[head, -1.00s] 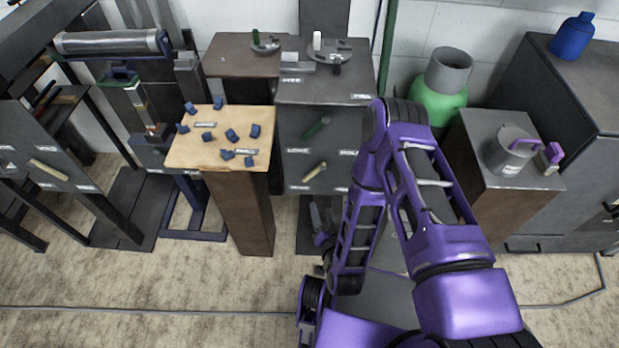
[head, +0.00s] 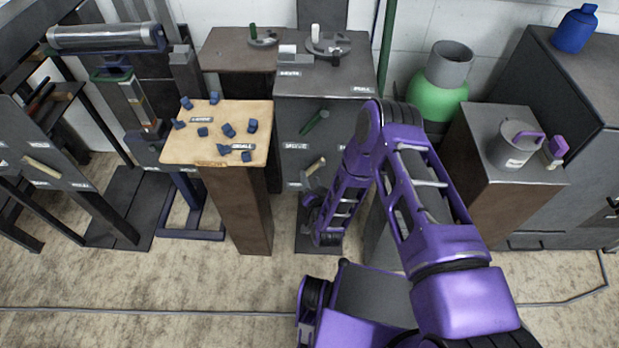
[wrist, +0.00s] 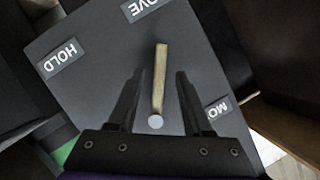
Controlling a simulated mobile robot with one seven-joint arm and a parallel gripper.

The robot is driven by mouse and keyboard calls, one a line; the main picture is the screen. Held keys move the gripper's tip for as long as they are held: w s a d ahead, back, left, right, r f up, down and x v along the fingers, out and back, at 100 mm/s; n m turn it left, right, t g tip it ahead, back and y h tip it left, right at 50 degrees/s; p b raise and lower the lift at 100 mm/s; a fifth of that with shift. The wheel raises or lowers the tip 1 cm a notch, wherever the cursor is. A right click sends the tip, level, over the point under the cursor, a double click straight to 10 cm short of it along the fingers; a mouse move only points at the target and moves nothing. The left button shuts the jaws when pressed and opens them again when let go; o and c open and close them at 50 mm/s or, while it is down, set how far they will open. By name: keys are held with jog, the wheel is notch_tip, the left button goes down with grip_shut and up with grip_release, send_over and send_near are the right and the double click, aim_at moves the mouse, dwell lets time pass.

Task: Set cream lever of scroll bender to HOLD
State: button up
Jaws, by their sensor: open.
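The cream lever (head: 315,166) is on the grey front panel of the scroll bender (head: 340,95), below a green lever (head: 314,121). In the wrist view the cream lever (wrist: 161,60) is a straight bar with a pale round end. My gripper (wrist: 160,74) is open, with one dark finger on each side of the lever and gaps showing between. A HOLD label (wrist: 62,57) is left of the lever in the wrist view. Part of a MOVE label (wrist: 141,8) shows at the top, and a cut-off "MO" label at the right. In the head view my arm partly covers the panel and gripper.
A wooden-topped stand (head: 216,158) with several blue pieces is left of the bender. Another machine at the far left has its own cream lever (head: 42,166). A pedestal with a grey pot (head: 513,148) and a green cylinder (head: 440,95) stand to the right.

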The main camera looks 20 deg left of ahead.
jog(key=shift+x, duration=1.05)
grip_shut()
dwell(0.7)
